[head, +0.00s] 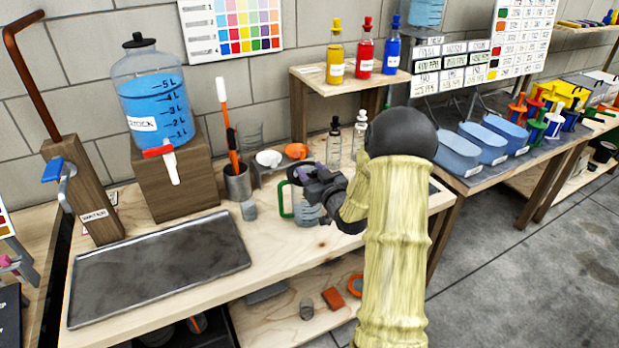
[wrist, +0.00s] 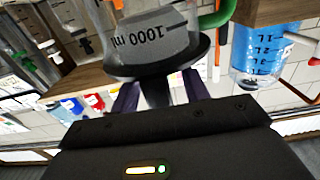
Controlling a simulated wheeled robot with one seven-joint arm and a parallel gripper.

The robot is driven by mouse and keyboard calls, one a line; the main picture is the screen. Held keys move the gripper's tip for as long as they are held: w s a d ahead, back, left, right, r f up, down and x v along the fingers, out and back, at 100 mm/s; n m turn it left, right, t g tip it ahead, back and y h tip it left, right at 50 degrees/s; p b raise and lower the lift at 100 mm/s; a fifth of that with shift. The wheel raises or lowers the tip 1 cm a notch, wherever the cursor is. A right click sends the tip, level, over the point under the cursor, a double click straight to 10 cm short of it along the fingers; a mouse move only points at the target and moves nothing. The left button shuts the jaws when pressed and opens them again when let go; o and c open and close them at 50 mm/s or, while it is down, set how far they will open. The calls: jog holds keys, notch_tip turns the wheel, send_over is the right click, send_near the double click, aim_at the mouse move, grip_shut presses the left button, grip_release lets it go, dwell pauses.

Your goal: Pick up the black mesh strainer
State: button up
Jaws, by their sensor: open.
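The black mesh strainer (wrist: 185,68) sits in the mouth of a clear jug marked 1000 ml (wrist: 160,30), seen upside down in the wrist view. Its dark rim lies around the jug's top and its short handle points toward my gripper (wrist: 160,97). My gripper is open, with one purple finger on each side of the handle. In the head view the jug (head: 305,213) with its green handle stands on the wooden bench, and my gripper (head: 301,174) is at its top. The strainer is mostly hidden there by my gripper.
A metal tray (head: 160,268) lies at the bench's left front. A blue stock-water tank (head: 155,100) stands on a wooden block behind it. A grey cup (head: 238,185) holds tools left of the jug. Two small bottles (head: 334,145) stand behind my gripper.

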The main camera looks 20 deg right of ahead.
jog(key=shift+c, duration=0.3)
grip_shut()
notch_tip(320, 180, up, 10)
dwell(0.4)
jog(key=shift+r, duration=0.1)
dwell(0.4)
jog(key=shift+r+p, duration=1.5)
jog(key=shift+r, duration=0.9)
